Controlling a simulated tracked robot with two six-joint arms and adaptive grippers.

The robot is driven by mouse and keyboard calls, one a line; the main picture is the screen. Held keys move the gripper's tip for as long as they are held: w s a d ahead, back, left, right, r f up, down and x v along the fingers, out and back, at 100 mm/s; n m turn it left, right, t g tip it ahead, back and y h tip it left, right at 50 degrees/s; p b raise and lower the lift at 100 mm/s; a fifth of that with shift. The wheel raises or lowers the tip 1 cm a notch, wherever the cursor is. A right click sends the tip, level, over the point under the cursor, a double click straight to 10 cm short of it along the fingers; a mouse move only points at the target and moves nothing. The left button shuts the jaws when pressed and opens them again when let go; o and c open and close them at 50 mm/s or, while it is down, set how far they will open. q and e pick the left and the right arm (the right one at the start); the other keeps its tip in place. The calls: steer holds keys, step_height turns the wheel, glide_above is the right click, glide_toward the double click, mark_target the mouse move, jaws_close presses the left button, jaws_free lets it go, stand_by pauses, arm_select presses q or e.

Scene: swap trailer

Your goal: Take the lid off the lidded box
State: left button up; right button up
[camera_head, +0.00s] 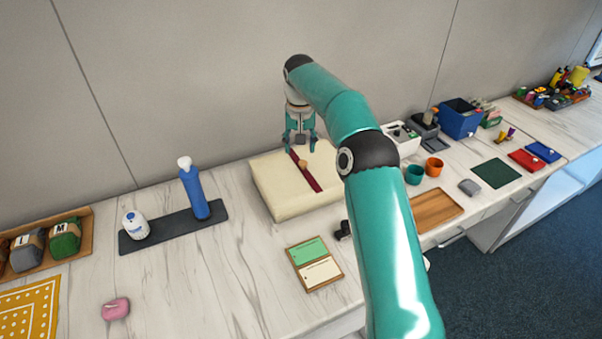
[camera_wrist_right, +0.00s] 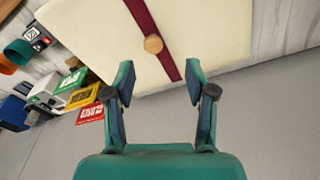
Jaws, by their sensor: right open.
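The lidded box (camera_head: 268,186) is a low cream box on the counter, with a dark red stripe and a round wooden knob (camera_head: 303,164) on its lid. The lid (camera_wrist_right: 105,40) fills the upper part of the right wrist view, and the knob (camera_wrist_right: 153,44) shows there just beyond the fingertips. My right gripper (camera_head: 301,143) is above the far part of the lid, open and empty, with the knob apart from its fingers. The gripper also shows in the right wrist view (camera_wrist_right: 159,75). My left gripper is in neither view.
A blue bottle (camera_head: 195,190) and a white container (camera_head: 136,225) stand on a dark mat left of the box. A green-and-cream card tray (camera_head: 314,263) lies in front. Orange and teal cups (camera_head: 434,167) and a wooden tray (camera_head: 435,209) are to the right. The wall is close behind.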

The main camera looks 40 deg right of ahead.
mark_target(303, 162)
steer(key=shift+d+f+p, duration=0.1)
steer(key=shift+d+f, duration=0.1)
steer(key=shift+f, duration=0.9)
steer(key=shift+d+f+p, duration=0.15)
steer(key=shift+f, duration=0.95)
steer(key=shift+d+f+p, duration=0.1)
steer(key=shift+d+f, duration=0.1)
steer(key=shift+f, duration=0.9)
steer(key=shift+c, duration=0.2)
jaws_close()
